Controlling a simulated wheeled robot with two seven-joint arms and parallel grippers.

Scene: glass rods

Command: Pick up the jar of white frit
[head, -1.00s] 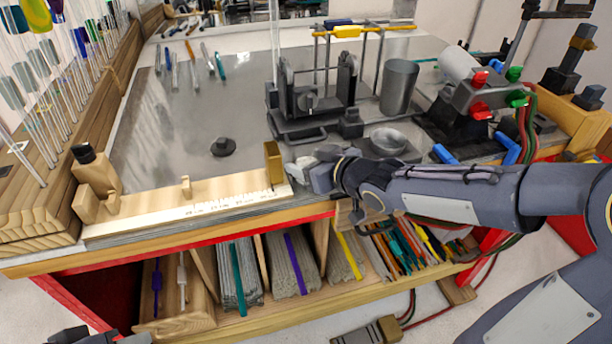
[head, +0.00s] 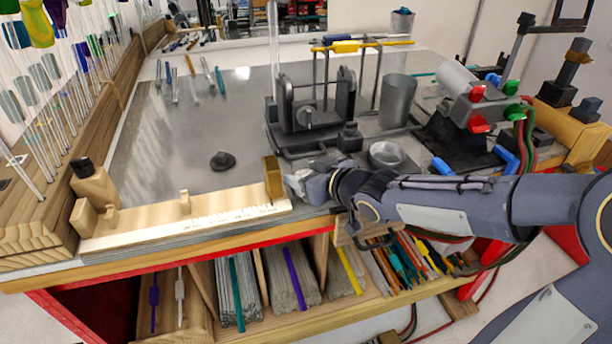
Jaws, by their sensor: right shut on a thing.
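My right gripper (head: 308,182) is at the front edge of the bench, beside the upright brass-coloured block of the wooden ruler. It is shut on a small whitish, glassy thing (head: 296,183) at its tip, which looks like the jar of white frit. The fingers and wrist hide most of it, and I cannot tell whether it touches the bench top. My left gripper is not in view.
The wooden ruler (head: 160,228) lies along the front edge, left of the gripper. A round metal dish (head: 386,155), a grey cylinder (head: 397,100) and a black roller stand (head: 311,115) are behind. A small dark knobbed piece (head: 222,161) sits on open grey surface.

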